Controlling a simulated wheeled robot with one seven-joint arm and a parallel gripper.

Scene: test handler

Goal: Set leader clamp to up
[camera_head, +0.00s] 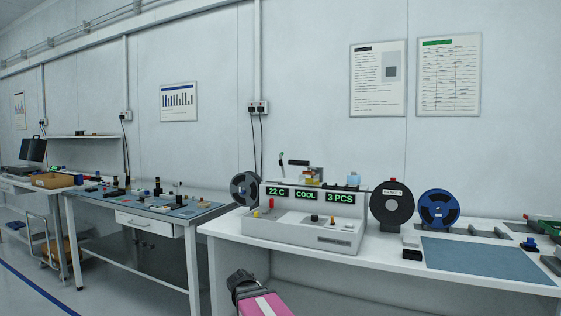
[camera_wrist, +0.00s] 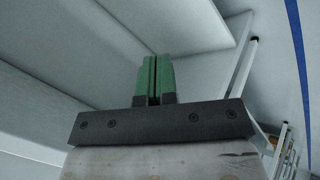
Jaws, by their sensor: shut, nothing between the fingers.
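The test handler (camera_head: 300,235) is a white machine on the right bench, with green displays reading "22 C", "COOL" and "3 PCS". On its top are a black-handled lever (camera_head: 298,163) lying about level and a thin upright lever (camera_head: 282,158) with a green tip. I cannot tell which of these parts is the leader clamp, nor its setting. My gripper (camera_wrist: 154,60) shows in the wrist view with its green fingers together and nothing between them. It is away from the handler, with plain pale surfaces before it. My pink and dark arm part shows low in the head view.
The right bench (camera_head: 222,224) carries a grey reel (camera_head: 245,188), a black reel (camera_head: 392,203), a blue reel (camera_head: 438,208) and a blue mat (camera_head: 485,260). A second bench (camera_head: 150,228) with small parts stands left. Open floor lies at lower left.

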